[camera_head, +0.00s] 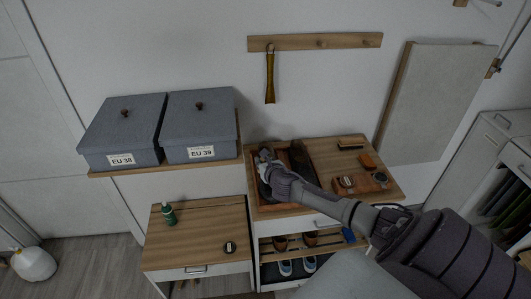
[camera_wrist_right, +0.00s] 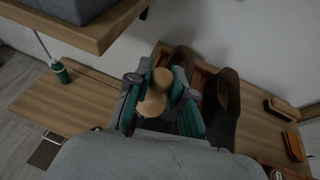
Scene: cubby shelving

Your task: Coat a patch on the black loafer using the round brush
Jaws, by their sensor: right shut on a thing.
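My right gripper (camera_head: 264,156) reaches over the left part of the wooden cabinet top. In the right wrist view its teal-padded fingers (camera_wrist_right: 158,105) are shut on the round brush (camera_wrist_right: 159,80), whose tan wooden knob shows between them. The brush's bristles are hidden. Dark loafers lie just beyond the fingers: one (camera_wrist_right: 226,92) to the right, another (camera_wrist_right: 183,58) partly behind the gripper. In the head view a dark loafer (camera_head: 299,157) lies right of the gripper, in a reddish-brown tray (camera_head: 257,200). Whether the brush touches a loafer cannot be told. My left gripper is not in view.
A brush (camera_head: 350,144), an orange-brown block (camera_head: 368,161) and a round tin (camera_head: 346,181) sit on the cabinet's right side. Grey boxes (camera_head: 200,128) stand on the shelf at left.

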